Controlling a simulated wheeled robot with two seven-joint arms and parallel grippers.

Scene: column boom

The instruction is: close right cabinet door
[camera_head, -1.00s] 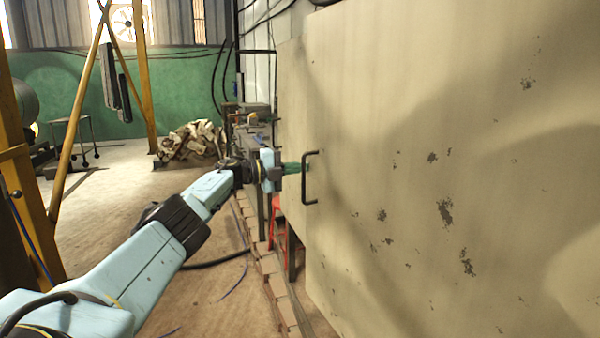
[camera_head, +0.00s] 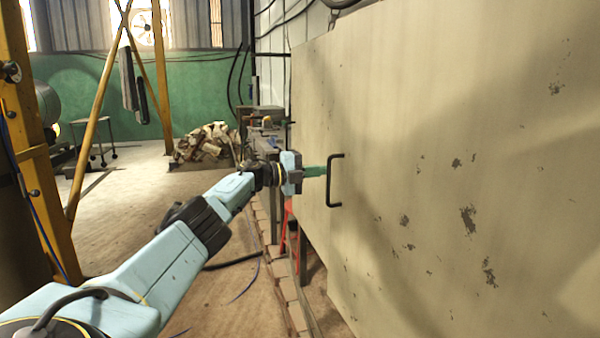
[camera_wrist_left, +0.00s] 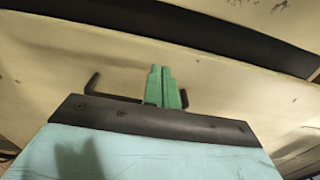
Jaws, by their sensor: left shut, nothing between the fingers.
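The right cabinet door (camera_head: 440,150) is a large cream panel with dark worn spots, filling the right half of the head view. A black bar handle (camera_head: 331,180) is fixed near its left edge. My left gripper (camera_head: 322,171) has green fingers, shut and empty, pointing at the door right beside the handle. In the left wrist view the fingers (camera_wrist_left: 161,82) are together in front of the cream panel (camera_wrist_left: 225,92), with parts of the handle (camera_wrist_left: 93,84) showing to either side. I cannot tell whether the fingertips touch the door. My right gripper is not in view.
A row of bricks (camera_head: 288,290) runs along the floor below the door. A workbench (camera_head: 262,135) and a heap of sacks or rubble (camera_head: 205,143) stand farther back. A yellow post frame (camera_head: 95,115) is at the left. The floor between is mostly open.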

